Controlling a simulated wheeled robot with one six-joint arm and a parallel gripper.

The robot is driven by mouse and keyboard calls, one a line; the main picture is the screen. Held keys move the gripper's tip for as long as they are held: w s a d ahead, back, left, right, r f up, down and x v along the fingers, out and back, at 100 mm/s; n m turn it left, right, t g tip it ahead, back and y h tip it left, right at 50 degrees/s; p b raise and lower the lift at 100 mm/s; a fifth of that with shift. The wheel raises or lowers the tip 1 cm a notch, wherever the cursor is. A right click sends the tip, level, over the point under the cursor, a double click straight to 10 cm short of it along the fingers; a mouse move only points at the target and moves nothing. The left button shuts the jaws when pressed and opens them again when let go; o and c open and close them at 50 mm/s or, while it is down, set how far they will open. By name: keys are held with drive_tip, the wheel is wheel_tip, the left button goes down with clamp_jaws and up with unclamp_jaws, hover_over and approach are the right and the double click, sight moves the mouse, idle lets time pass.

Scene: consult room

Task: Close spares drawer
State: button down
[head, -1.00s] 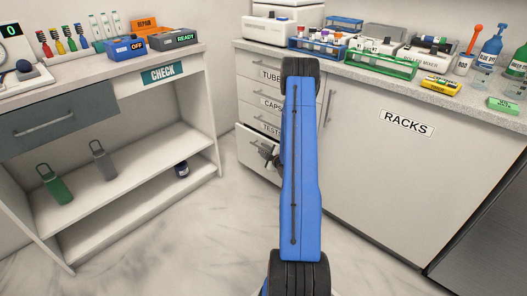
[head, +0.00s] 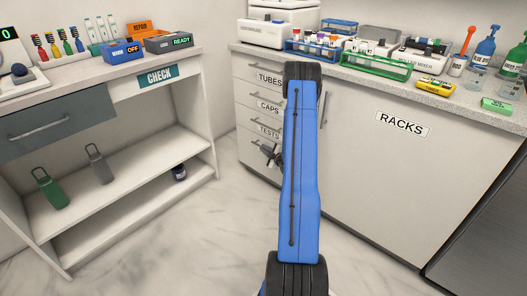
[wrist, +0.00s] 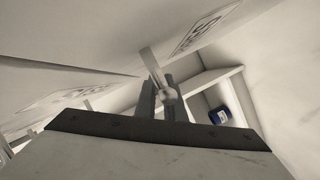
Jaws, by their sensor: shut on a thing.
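The bottom drawer (head: 252,159) of the stack under the right-hand counter sits below the TESTS drawer. Its front looks flush or nearly flush with the fronts above; my arm hides part of it. Its label is not readable in the head view. My gripper (head: 268,153) is at this drawer's front, partly behind my blue arm. In the wrist view my gripper (wrist: 158,98) is shut on a pale bar handle (wrist: 151,62), close to a drawer front with a partly seen label (wrist: 203,30).
The TUBES, CAPS and TESTS drawers (head: 268,104) above look shut. The RACKS cupboard (head: 380,165) stands to the right. At left is the CHECK bench (head: 185,68) with bottles on its shelf. A blue jar (wrist: 220,115) shows in the wrist view. The floor (head: 190,235) between is clear.

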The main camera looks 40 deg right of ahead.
drive_tip(key=c, duration=1.8)
unclamp_jaws()
drive_tip(key=shift+d, duration=0.3)
drive_tip(key=shift+c, duration=0.2)
drive_tip(key=v, duration=1.7)
drive_tip(key=shift+a, duration=0.25)
drive_tip(key=shift+s+r, duration=0.1)
